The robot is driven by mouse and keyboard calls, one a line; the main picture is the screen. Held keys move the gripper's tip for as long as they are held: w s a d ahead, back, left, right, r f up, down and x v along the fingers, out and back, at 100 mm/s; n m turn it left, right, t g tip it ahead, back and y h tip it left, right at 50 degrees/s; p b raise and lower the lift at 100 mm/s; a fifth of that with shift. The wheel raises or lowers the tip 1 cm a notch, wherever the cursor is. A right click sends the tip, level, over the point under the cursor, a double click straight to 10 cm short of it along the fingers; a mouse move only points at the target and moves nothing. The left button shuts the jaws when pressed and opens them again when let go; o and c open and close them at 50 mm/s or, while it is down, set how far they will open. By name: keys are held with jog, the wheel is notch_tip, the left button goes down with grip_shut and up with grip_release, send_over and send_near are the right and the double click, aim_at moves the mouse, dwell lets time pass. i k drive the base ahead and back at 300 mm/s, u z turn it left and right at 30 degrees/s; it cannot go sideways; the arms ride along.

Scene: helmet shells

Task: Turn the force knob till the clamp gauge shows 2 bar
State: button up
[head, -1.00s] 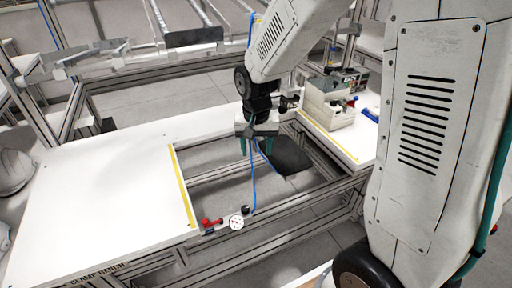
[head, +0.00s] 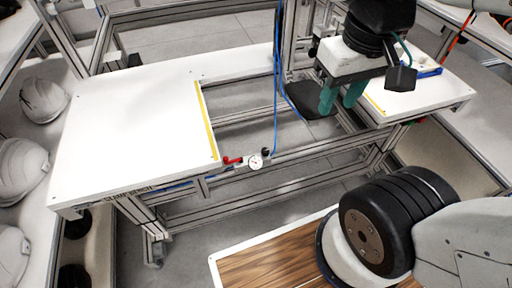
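The clamp gauge (head: 255,161) is a small round white dial on the front rail of the bench, at the gap in the white top. Its needle and numbers are too small to read. A small black knob (head: 265,152) sits just right of and behind the gauge; it looks like the force knob. A red lever (head: 232,160) lies left of the gauge. My gripper (head: 341,98) has two green fingers pointing down with a gap between them. It is empty, up and to the right of the knob, and apart from it.
The white bench top (head: 130,125) with a yellow strip (head: 206,120) lies left of the gap. A dark plate (head: 307,100) is in the gap behind my gripper. A blue hose (head: 277,80) hangs near the knob. White helmet shells (head: 42,99) stand at the far left.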

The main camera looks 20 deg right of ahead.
aim_at(265, 151)
jog(key=u, duration=1.5)
jog(key=k, duration=0.9)
jog(key=z, duration=1.55)
jog(key=i, duration=0.5)
